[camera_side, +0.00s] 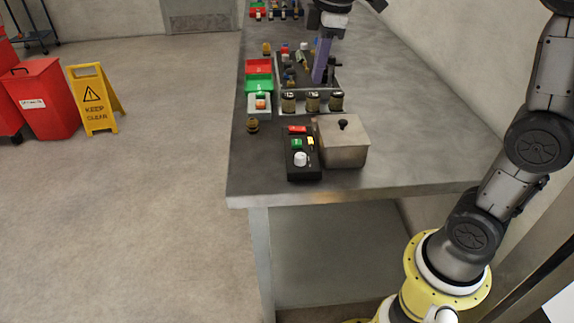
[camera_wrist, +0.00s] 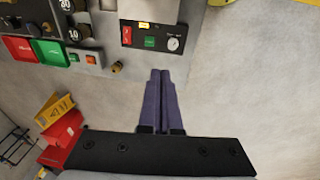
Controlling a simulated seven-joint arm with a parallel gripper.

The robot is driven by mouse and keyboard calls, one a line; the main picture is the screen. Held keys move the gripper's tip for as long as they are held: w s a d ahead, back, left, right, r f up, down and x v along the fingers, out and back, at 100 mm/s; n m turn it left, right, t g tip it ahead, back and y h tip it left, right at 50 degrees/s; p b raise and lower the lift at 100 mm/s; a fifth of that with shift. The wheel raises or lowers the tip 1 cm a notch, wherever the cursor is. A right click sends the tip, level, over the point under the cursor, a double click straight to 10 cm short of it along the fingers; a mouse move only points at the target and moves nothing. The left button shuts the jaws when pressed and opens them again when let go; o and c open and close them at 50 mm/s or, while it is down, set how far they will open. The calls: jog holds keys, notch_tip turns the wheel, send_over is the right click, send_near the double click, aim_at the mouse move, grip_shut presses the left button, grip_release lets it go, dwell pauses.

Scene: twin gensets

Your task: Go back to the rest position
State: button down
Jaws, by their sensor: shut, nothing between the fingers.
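My gripper (camera_side: 319,80) shows in the side view as long purple fingers pointing down over the middle part of the grey bench (camera_side: 400,110), beyond the row of round black-topped parts. In the wrist view the two purple fingers of my gripper (camera_wrist: 160,76) lie close together, shut, with nothing seen between them. My arm reaches in from the right side in the side view, and its middle links are out of frame. Whether the fingertips touch anything below cannot be told from the side view.
A black control box (camera_side: 304,174) with a white knob and a lidded metal box (camera_side: 342,145) stand at the bench's near end. Green and red trays (camera_side: 259,83) line its left edge. A yellow sign (camera_side: 95,100) and red bin (camera_side: 50,98) stand on the floor, left.

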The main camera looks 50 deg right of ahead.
jog(key=s+a+r+m+t, duration=0.1)
jog(key=s+r, duration=0.1)
jog(key=s, duration=0.5)
jog(key=s+a+f+m+t, duration=0.1)
jog(key=s+f+m+t, duration=0.1)
jog(key=s+f+m, duration=0.6)
jog(key=s+f, duration=0.1)
jog(key=s, duration=0.4)
jog(key=shift+a+f+t, duration=0.15)
jog(key=shift+f+t, duration=0.15)
